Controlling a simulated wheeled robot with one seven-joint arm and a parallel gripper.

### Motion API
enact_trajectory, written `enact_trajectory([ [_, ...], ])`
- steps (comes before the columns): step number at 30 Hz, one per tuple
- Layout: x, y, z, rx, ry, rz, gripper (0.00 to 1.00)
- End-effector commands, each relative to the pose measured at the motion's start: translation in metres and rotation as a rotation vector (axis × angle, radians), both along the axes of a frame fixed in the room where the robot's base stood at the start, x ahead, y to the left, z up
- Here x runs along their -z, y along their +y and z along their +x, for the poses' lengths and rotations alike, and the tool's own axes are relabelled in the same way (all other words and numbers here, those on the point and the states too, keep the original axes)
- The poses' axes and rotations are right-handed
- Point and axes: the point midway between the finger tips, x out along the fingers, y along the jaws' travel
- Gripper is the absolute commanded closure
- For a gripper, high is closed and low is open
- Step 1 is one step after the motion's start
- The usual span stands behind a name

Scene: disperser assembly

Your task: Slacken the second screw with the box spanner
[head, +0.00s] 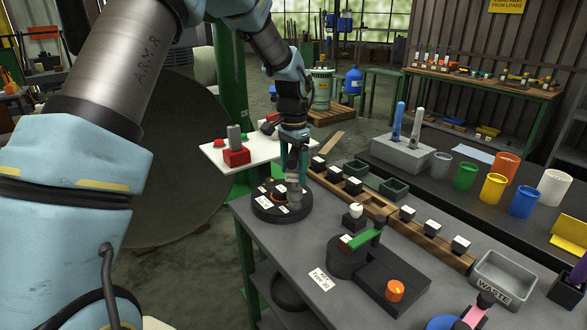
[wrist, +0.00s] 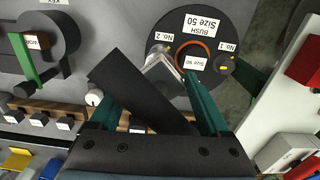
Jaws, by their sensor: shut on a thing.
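My gripper (head: 293,163) points down over the round black disperser fixture (head: 270,213) at the table's left corner. It is shut on the box spanner (head: 294,190), whose grey lower end stands on or just above the fixture. In the wrist view, the spanner's dark bar (wrist: 128,85) slants between my teal fingers, and its grey socket (wrist: 166,76) is beside the "No. 2" label (wrist: 162,38). The socket hides the second screw, so I cannot tell whether it is seated. The "No. 1" screw (wrist: 228,66) shows across the orange-ringed bush (wrist: 194,55).
A black holder with a green lever (head: 364,240) stands to the right on the grey table. Wooden racks with labelled black blocks (head: 408,213) run behind. A white side table (head: 215,155) with red fixtures is close on the left. A grey waste bin (head: 503,277) is at right.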

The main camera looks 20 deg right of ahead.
Motion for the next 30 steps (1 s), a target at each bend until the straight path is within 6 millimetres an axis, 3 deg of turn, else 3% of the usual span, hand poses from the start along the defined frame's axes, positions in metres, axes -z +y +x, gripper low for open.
enact_trajectory([
  [30, 0.028, 0.000, 0.000, 0.000, -0.001, -0.001, 1.00],
])
